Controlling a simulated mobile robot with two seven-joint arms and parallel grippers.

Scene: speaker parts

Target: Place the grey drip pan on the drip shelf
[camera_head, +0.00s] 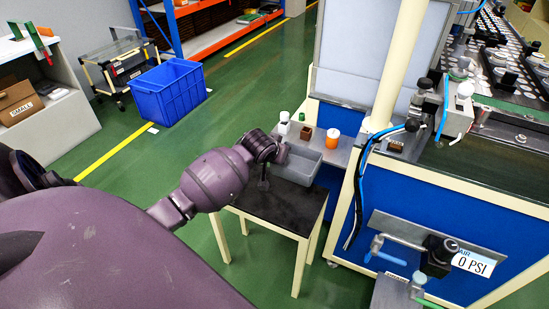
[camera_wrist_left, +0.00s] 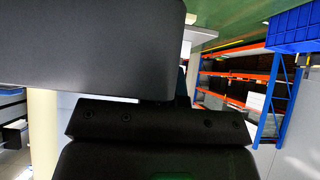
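The grey drip pan (camera_head: 304,160), a shallow open tray, is at the far end of a small dark-topped table (camera_head: 285,210) in the head view. My left gripper (camera_head: 274,160) is at the pan's left side, against or very near it; its fingers are too small and dark to tell open from shut. In the left wrist view, a large dark surface with a rounded corner, probably the pan (camera_wrist_left: 85,45), hides the fingers. A grey shelf (camera_head: 342,154) beside the machine lies just beyond the pan; I cannot tell if it is the drip shelf. My right gripper is out of view.
A white bottle (camera_head: 284,123), a brown box (camera_head: 306,133) and an orange cup (camera_head: 332,139) stand on the grey shelf. The blue machine (camera_head: 345,225) with a cream post (camera_head: 403,60) borders the right. A blue crate (camera_head: 168,92) stands on open green floor.

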